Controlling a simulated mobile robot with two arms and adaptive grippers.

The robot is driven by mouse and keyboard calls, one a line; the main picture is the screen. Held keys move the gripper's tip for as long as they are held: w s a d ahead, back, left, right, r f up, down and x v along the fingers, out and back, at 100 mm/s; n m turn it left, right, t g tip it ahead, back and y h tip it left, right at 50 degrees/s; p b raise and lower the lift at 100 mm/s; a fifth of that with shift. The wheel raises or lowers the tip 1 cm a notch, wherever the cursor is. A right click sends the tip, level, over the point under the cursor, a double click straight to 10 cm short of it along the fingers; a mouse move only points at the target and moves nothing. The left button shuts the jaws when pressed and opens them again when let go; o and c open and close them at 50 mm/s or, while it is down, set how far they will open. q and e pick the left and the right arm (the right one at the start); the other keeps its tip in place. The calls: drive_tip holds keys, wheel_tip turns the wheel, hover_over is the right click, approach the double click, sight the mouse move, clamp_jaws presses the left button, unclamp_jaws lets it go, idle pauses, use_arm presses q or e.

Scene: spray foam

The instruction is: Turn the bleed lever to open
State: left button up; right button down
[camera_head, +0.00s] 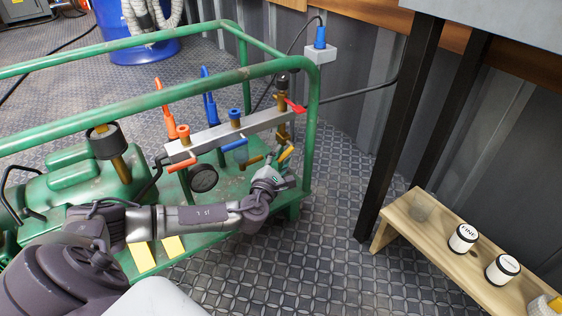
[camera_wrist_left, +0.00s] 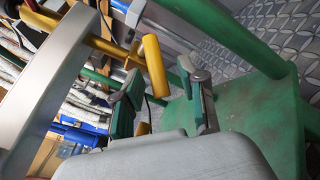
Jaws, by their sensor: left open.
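A yellow lever (camera_head: 286,153), which looks like the bleed lever, is low at the right end of the grey manifold bar (camera_head: 235,135). In the left wrist view its thick yellow handle (camera_wrist_left: 153,66) hangs from a brass pipe (camera_wrist_left: 108,47). My left gripper (camera_head: 279,168) is open just below and beside the lever. In the wrist view its two green-padded fingers (camera_wrist_left: 160,84) stand apart, with the handle between or just beyond their tips. I cannot tell whether they touch it. My right gripper is not in view.
A green tube frame (camera_head: 313,130) rises close to the right of my gripper. The manifold carries a red lever (camera_head: 296,106), a blue handle (camera_head: 235,145), an orange handle (camera_head: 182,164) and a dark gauge (camera_head: 203,178). A wooden bench (camera_head: 445,258) with jars stands at right.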

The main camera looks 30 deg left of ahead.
use_arm(q)
clamp_jaws()
